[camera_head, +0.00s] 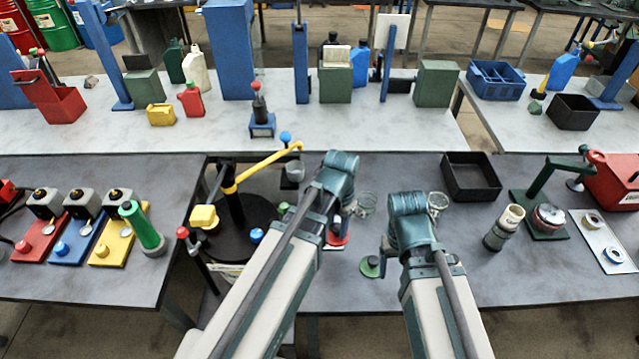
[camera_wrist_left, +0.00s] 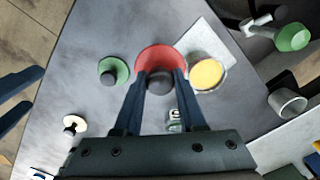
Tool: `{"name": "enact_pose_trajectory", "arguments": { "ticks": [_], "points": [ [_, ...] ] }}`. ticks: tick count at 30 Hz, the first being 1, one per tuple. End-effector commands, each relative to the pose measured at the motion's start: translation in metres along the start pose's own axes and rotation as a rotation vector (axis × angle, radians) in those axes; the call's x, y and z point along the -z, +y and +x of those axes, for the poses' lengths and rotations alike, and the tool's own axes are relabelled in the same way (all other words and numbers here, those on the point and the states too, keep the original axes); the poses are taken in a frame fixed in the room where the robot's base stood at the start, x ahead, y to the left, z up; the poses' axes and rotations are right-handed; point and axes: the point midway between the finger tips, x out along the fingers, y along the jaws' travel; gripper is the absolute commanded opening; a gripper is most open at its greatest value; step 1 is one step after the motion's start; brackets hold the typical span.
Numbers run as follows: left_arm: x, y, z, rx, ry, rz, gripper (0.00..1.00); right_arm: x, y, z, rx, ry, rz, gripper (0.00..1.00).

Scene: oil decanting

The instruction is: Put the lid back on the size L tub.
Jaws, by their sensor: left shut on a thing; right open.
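My left gripper (camera_wrist_left: 160,80) is shut on the dark knob of a red lid (camera_wrist_left: 160,58). The red lid also shows in the head view (camera_head: 337,239), just below my left wrist. In the left wrist view an open round tub (camera_wrist_left: 207,73) with yellow contents stands right beside the lid, whose edge comes close to its rim. I cannot tell the lid's height above the table. A green lid (camera_wrist_left: 113,70) lies to the left, and also shows in the head view (camera_head: 371,267). My right gripper (camera_head: 408,215) is open, its fingers mostly hidden by its arm.
A white lid (camera_wrist_left: 75,124) lies lower left in the wrist view, and a grey cup (camera_wrist_left: 288,102) is at right. In the head view a black tray (camera_head: 471,176) and a pale cylinder (camera_head: 503,228) stand right of my arms. A yellow-armed stand (camera_head: 234,195) is at left.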

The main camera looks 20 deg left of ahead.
Motion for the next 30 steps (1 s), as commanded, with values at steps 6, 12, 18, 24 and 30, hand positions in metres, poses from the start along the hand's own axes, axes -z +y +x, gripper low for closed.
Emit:
{"name": "enact_pose_trajectory", "arguments": {
  "ticks": [6, 12, 18, 24, 30],
  "points": [
    [0.028, -0.061, -0.042, 0.0, 0.0, -0.36, 0.0, -0.002, 0.004, -0.042, 0.0, 0.0, -0.001, 0.76],
    [0.031, -0.078, -0.048, 0.0, 0.0, -0.479, 0.0, -0.003, 0.004, -0.048, 0.0, 0.0, -0.001, 0.76],
    [0.031, -0.078, -0.045, 0.0, 0.0, -0.482, 0.0, -0.003, 0.004, -0.045, 0.0, 0.0, -0.001, 0.76],
    [0.031, -0.078, -0.037, 0.0, 0.0, -0.481, 0.0, -0.002, 0.004, -0.036, 0.0, 0.0, -0.001, 0.76],
    [0.031, -0.078, -0.021, 0.0, 0.0, -0.48, 0.0, -0.001, 0.002, -0.021, 0.0, 0.0, -0.002, 0.76]
  ]
}}
